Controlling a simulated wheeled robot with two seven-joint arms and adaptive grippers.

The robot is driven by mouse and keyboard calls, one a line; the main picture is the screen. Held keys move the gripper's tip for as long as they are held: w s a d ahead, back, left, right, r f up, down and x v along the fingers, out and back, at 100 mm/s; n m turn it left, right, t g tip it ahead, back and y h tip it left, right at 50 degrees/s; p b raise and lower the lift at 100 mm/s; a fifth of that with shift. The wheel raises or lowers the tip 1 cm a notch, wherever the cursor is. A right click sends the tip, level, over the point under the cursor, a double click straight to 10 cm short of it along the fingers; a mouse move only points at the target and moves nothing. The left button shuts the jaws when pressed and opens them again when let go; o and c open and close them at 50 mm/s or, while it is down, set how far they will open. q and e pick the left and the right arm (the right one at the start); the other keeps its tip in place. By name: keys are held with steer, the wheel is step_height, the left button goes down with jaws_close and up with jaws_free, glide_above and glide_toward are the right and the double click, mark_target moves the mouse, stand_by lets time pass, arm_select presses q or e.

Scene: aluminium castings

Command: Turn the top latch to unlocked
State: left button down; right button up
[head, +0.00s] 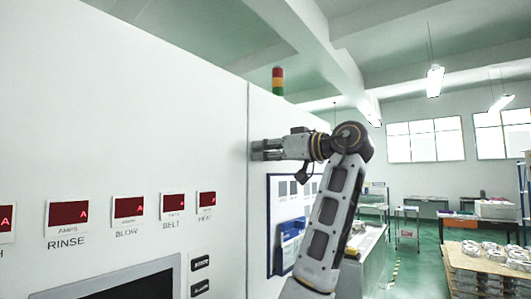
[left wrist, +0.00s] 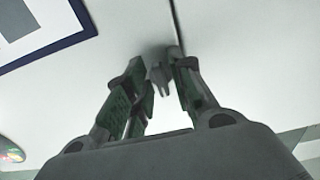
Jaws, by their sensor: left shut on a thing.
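The top latch (left wrist: 160,78) is a small dark grey piece on the white cabinet, close to the door seam. It shows in the left wrist view between the fingers of my left gripper (left wrist: 155,68). The gripper is shut on it. In the head view my left gripper (head: 258,150) reaches leftward to the cabinet face at the seam, and its fingers hide the latch there. Which way the latch is turned I cannot tell. My right gripper is in neither view.
The white cabinet (head: 130,120) fills the left, with red displays (head: 130,207) and a dark screen (head: 135,285). A blue-framed board (left wrist: 35,25) hangs beside the seam. A stack light (head: 278,80) stands above. Castings (head: 485,250) lie on a pallet at right; green floor (head: 425,270) is open before it.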

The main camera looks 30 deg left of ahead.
arm_select(q)
steer(key=shift+f, duration=0.1)
stand_by(0.3)
steer(key=c, duration=1.5)
jaws_free()
steer(key=shift+c, duration=0.2)
steer(key=shift+d, duration=0.1)
steer(key=d, duration=1.1)
steer(key=shift+s+d, duration=0.35)
steer(key=shift+s, duration=0.05)
